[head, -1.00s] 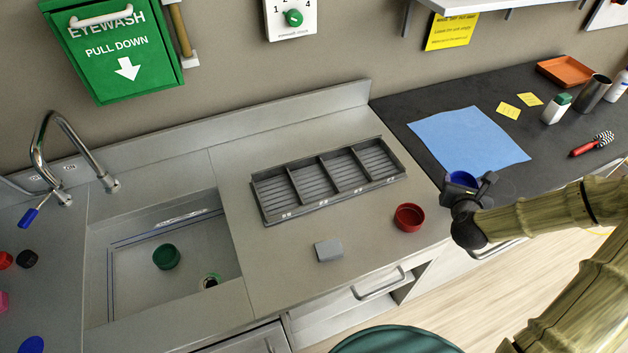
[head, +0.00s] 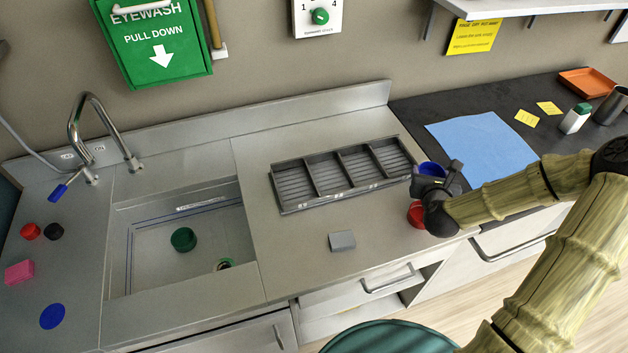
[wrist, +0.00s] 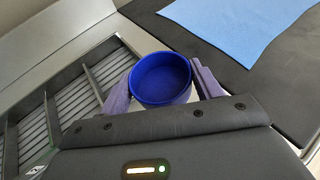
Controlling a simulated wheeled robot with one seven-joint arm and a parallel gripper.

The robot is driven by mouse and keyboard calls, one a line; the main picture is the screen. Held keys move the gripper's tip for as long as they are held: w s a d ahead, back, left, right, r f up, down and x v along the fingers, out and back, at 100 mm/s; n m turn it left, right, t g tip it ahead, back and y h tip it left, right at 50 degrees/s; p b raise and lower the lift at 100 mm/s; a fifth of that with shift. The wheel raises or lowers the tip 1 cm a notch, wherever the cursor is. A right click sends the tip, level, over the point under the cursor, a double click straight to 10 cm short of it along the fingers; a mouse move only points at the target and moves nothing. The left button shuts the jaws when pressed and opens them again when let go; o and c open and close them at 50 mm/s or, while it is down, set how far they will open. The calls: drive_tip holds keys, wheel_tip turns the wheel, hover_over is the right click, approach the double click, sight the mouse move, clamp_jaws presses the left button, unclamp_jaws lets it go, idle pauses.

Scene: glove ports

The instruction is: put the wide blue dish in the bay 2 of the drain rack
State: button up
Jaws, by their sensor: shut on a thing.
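A round blue dish (head: 431,169) is in my gripper (head: 438,173), held above the counter just off the right end of the drain rack. In the wrist view the dish (wrist: 161,78) sits upright and level-looking between the two fingers of my gripper (wrist: 163,88), and looks empty. The grey drain rack (head: 285,206) lies on the steel counter, split by dividers into several slatted bays, all empty. Small labels mark its front edge, too small to read. In the wrist view the rack (wrist: 88,77) is left of the dish.
A red bowl (head: 415,214) stands below my gripper, partly hidden by it. A grey block (head: 342,241) lies in front of the rack. The sink (head: 150,258) at left holds a green bowl (head: 183,239).

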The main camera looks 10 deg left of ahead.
drive_tip(key=shift+a, duration=0.3)
